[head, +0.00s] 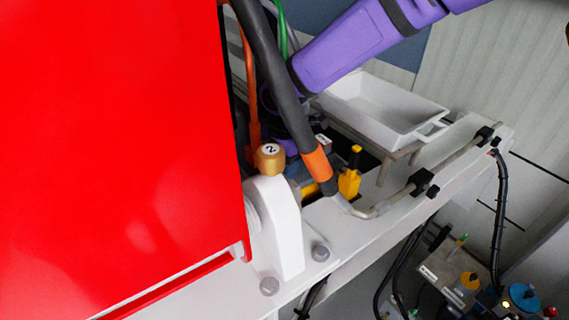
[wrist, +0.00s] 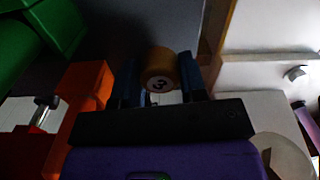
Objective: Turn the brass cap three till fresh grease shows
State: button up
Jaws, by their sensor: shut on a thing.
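In the wrist view, a brass cap (wrist: 160,62) with a dark numeral on its white end face sits between the two dark fingers of my gripper (wrist: 158,80). My gripper is shut on it. The numeral looks like a 3, but it is dim and turned. In the head view, a brass cap marked 2 (head: 270,158) sits on top of a white bearing block (head: 275,228), with no gripper on it. My purple arm (head: 365,52) reaches down behind a dark hose, and my gripper and the cap it holds are hidden there. No grease can be made out.
A large red guard (head: 110,150) fills the left of the head view. A thick dark hose (head: 277,80) with an orange collar crosses in front of my arm. A white tray (head: 380,108) stands behind. In the wrist view, orange (wrist: 85,105) and green parts are close at left.

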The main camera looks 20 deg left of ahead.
jog(key=m, duration=1.4)
dwell(0.4)
jog(key=o, duration=0.9)
jog(key=shift+r, duration=0.1)
notch_tip(320, 180, up, 11)
jog(key=shift+f, duration=0.2)
